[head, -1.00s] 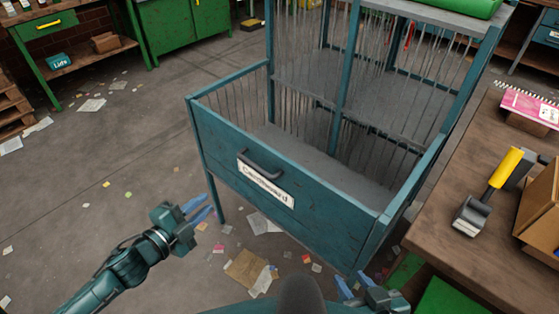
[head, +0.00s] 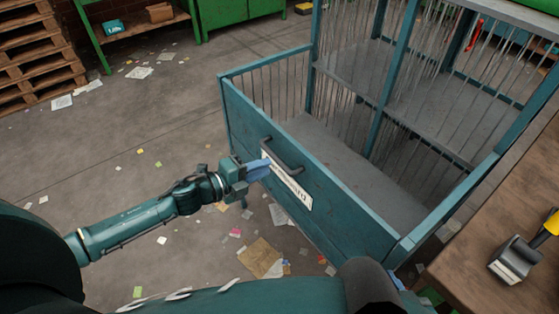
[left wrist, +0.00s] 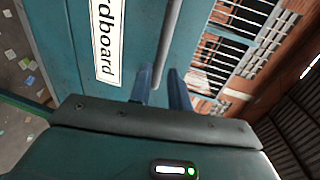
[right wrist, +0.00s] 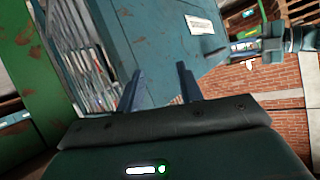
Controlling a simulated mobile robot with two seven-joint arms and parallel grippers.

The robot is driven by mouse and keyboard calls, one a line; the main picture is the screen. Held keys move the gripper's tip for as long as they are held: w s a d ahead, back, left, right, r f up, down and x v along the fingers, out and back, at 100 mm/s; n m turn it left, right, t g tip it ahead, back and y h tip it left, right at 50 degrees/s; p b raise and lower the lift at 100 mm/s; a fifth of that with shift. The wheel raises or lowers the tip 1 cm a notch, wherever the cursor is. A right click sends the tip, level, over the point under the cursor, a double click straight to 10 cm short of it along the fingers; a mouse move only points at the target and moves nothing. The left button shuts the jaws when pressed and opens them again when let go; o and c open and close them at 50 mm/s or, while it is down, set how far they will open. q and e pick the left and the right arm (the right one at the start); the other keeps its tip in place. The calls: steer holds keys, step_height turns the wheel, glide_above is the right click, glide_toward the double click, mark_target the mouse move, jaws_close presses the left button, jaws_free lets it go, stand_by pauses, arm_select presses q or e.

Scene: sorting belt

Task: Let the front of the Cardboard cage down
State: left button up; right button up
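The Cardboard cage is a teal frame with wire sides; its solid front panel (head: 340,215) stands upright. A dark bar handle (head: 282,156) is on the panel above a white label (head: 296,192). My left gripper (head: 262,168) is at the handle, fingers apart. In the left wrist view the handle bar (left wrist: 169,38) runs down between the fingertips (left wrist: 163,82); I cannot tell whether they touch it. My right gripper (right wrist: 161,85) is open and empty near the panel's right end; the panel (right wrist: 150,35) shows beyond its fingers. In the head view it is mostly hidden.
A wooden workbench (head: 490,240) with a yellow-handled tool (head: 518,258) stands close at the right. Paper scraps and flat cardboard (head: 261,258) lie on the floor before the cage. Pallets (head: 35,50) and a green bench (head: 150,28) are at the back left.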

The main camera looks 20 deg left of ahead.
mark_target(279, 160)
arm_select(q)
steer(key=x, duration=0.6)
steer(key=shift+c, duration=0.2)
jaws_close()
